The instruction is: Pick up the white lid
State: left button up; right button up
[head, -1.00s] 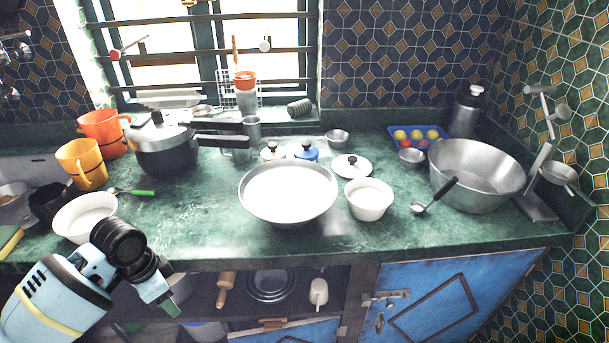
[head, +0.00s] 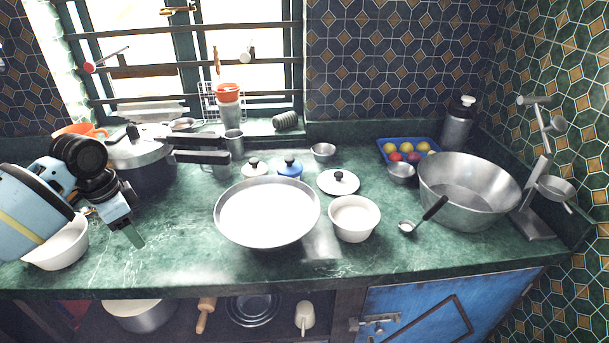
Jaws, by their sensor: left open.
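A white lid (head: 329,187) with a black knob lies flat on the green counter, behind the white bowl (head: 354,232) and right of the wide pan. A second, smaller white lid (head: 256,169) with a dark knob shows behind the pan; what is under it is hidden. My left gripper (head: 133,229) is open and empty over the left part of the counter, well left of both lids. My right gripper is out of view.
The wide pan (head: 266,211) stands between my left gripper and the larger lid. A blue-lidded pot (head: 290,169), a ladle (head: 424,215) and a large metal basin (head: 468,205) are nearby. A pressure cooker (head: 150,170) stands behind my left arm.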

aim_at(334, 181)
jog(key=i+l+z, duration=0.55)
jog(key=i+z, duration=0.35)
jog(key=k, duration=0.1)
